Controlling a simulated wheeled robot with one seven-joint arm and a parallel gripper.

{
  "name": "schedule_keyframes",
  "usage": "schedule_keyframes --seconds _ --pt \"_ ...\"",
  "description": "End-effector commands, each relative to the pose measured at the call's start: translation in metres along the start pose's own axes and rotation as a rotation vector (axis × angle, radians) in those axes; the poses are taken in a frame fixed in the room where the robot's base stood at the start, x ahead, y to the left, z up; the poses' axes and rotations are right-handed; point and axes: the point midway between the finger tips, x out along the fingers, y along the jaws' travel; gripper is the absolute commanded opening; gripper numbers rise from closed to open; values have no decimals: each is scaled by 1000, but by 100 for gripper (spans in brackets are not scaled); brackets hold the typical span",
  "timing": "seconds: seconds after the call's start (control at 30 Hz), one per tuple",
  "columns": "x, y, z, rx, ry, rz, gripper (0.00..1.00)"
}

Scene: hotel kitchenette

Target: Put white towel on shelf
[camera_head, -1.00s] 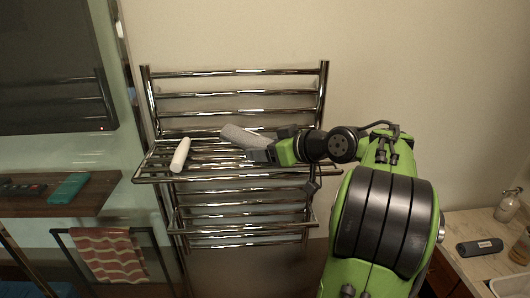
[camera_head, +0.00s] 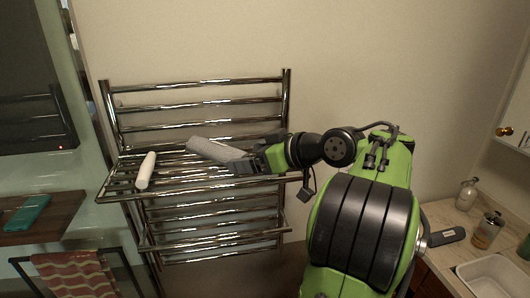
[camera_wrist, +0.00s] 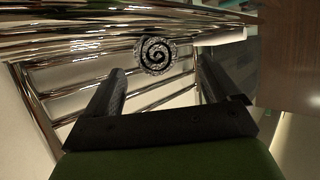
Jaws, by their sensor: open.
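A light grey-white rolled towel (camera_head: 211,148) lies on the top shelf of the chrome rack (camera_head: 180,184), angled toward my gripper (camera_head: 243,165). In the wrist view, the roll's spiral end (camera_wrist: 155,55) faces me, just beyond and between the fingertips. My gripper (camera_wrist: 158,70) is open with nothing clamped between its fingers, at the shelf's right side. In the head view the roll's near end is close to the fingers; whether they touch is unclear. A second, whiter roll (camera_head: 146,171) lies on the left part of the same shelf.
Rack bars rise behind the shelf, and a lower rail (camera_head: 215,242) sits beneath. A striped towel (camera_head: 75,274) hangs at lower left below a wooden ledge (camera_head: 40,217). A counter with bottles (camera_head: 487,230) and a sink (camera_head: 492,276) is at right. Shelf between the rolls is clear.

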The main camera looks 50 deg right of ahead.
Motion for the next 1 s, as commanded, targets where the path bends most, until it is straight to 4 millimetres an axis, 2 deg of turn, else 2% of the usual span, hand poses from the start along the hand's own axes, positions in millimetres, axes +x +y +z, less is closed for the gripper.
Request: schedule_keyframes --seconds 0.03,0.2,0.4,1.0 --pt "-11 2 -4 6 1 5 89" --pt "-37 2 -6 6 1 6 89" --pt "-56 1 -4 4 0 3 89" --pt "-59 0 0 0 0 -1 89"
